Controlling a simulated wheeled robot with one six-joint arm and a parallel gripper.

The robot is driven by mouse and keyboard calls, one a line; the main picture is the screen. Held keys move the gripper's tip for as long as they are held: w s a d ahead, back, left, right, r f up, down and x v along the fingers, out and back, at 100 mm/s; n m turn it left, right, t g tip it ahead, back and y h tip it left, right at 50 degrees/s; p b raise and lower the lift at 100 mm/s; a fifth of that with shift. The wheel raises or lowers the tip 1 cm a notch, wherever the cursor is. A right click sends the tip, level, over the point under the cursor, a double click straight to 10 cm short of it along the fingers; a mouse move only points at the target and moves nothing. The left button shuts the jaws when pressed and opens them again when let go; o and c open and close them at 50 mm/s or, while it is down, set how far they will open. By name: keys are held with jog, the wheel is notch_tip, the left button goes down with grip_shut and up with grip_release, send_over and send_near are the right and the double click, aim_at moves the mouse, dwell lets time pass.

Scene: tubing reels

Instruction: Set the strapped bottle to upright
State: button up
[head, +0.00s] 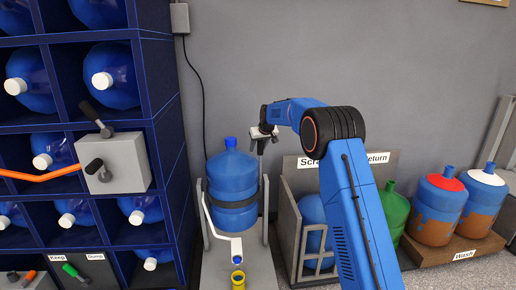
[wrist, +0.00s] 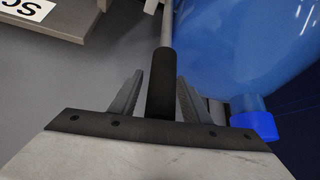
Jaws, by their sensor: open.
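The blue strapped bottle (head: 232,178) stands upright in a grey cradle (head: 265,215), cap (head: 231,142) at the top and a dark strap around its middle. My gripper (head: 262,147) is just right of the bottle's top. In the wrist view my gripper (wrist: 160,82) is open, with one finger on each side of a black handle grip (wrist: 160,95) on a grey rod. Whether the fingers touch the grip is unclear. The bottle (wrist: 240,45) and its blue cap (wrist: 255,120) are to the right of it.
A dark blue rack (head: 150,90) of bottles stands at left, with a grey lever box (head: 113,162) in front. At right are a grey bin (head: 290,225), a green bottle (head: 394,212) and two brown-stained bottles (head: 437,208). A yellow cup-like piece (head: 238,279) is below the cradle.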

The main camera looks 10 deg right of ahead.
jog(key=v, duration=1.7)
jog(key=shift+s, duration=0.15)
jog(key=shift+r, duration=0.15)
jog(key=s+d+r+m, duration=0.1)
jog(key=s+d+r, duration=0.1)
jog(key=s, duration=1.5)
jog(key=s+d+r, duration=0.2)
jog(key=s+d, duration=0.1)
jog(key=s, duration=1.5)
jog(key=s+d+f, duration=0.1)
jog(key=s+f, duration=0.4)
jog(key=s, duration=0.6)
jog(key=s+d+f+m+g+h, duration=0.1)
jog(key=s+f, duration=0.4)
jog(key=s, duration=0.6)
jog(key=s+d+f+g, duration=0.1)
jog(key=s+f, duration=0.4)
jog(key=s, duration=0.6)
jog(key=shift+s+f+m+h, duration=0.15)
jog(key=shift+m+h, duration=0.15)
